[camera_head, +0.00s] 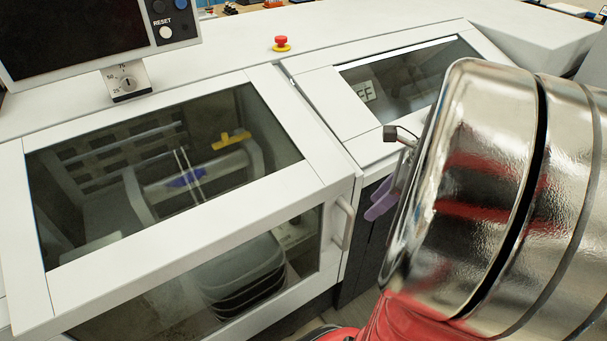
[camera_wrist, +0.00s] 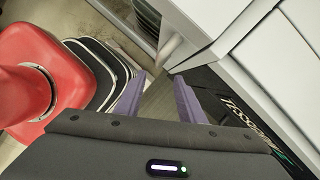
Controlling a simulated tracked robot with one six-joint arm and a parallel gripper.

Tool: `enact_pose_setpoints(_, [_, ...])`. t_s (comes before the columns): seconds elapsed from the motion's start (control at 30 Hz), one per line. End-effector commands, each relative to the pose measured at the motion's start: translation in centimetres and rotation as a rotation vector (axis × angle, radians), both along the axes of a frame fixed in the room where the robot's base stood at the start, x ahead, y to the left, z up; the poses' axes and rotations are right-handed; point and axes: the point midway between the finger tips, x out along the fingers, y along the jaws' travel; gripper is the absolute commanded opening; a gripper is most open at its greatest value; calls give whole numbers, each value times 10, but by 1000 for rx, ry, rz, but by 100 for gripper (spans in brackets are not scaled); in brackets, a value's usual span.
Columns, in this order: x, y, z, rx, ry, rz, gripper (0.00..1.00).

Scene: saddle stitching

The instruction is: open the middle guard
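A large white guard (camera_head: 186,226) with dark see-through windows spans the left and middle of the head view and looks closed. Its pale upright handle (camera_head: 343,222) is on its right edge. A pale bar that looks like this handle (camera_wrist: 170,50) shows beyond my fingertips in the wrist view. My gripper (camera_head: 383,198) is right of the handle, apart from it, and partly hidden by my shiny arm. In the wrist view, my gripper (camera_wrist: 161,87) has its two purple fingers spread, with nothing between them. Which guard is the middle one is not marked.
A second guard (camera_head: 330,94) with a dark window and partly hidden lettering adjoins on the right. A red emergency button (camera_head: 281,43) sits on the machine top. A control screen (camera_head: 80,35) stands at upper left. A white panel (camera_wrist: 240,45) lies close right of my fingers.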

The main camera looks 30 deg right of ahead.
Motion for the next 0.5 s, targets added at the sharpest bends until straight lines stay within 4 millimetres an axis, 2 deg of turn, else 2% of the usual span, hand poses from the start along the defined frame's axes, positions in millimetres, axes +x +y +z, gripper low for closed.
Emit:
enact_pose_setpoints(0.27, [1, 1, -2, -1, 0, 4, 36])
enact_pose_setpoints(0.5, [7, 7, -21, 1, 1, 8, 36])
